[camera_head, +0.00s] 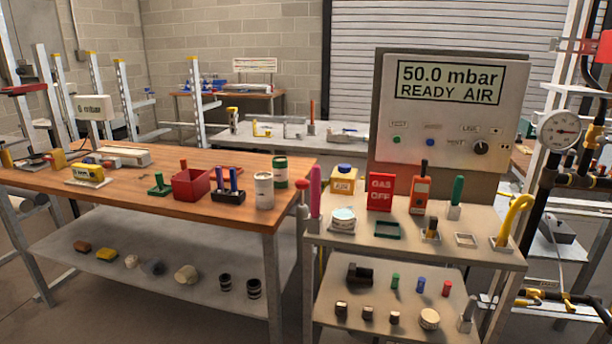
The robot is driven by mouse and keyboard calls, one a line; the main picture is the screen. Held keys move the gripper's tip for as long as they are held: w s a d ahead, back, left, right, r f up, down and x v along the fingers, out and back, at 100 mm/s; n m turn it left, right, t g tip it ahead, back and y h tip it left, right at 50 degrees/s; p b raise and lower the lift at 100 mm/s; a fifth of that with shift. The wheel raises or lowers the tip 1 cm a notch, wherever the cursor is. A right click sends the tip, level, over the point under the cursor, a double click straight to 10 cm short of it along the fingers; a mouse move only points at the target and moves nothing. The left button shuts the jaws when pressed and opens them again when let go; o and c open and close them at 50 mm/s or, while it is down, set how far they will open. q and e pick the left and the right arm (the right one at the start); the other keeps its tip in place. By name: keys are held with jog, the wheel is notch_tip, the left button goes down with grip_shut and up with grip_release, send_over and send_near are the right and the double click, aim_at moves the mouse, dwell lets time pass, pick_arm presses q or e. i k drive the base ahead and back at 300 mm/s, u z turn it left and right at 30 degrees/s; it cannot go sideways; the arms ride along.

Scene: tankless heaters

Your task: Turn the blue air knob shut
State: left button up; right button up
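A grey test panel (440,108) stands at the back of the right-hand bench. Its display (449,83) reads 50.0 mbar READY AIR. A small blue cylinder (421,285) stands on the lower shelf of the bench. Neither of my grippers shows in the head view.
The bench top (345,247) holds a red GAS OFF sign (381,192), an orange handheld meter (421,189) and a yellow hook (515,218). A round gauge (561,131) and black pipes with yellow handles are at the right. A wooden table (130,195) stands left.

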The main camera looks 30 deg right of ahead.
aim_at(344, 168)
jog(key=u, duration=0.4)
jog(key=k, duration=0.45)
jog(key=z, duration=1.15)
jog(key=i, duration=0.75)
jog(key=z, duration=0.1)
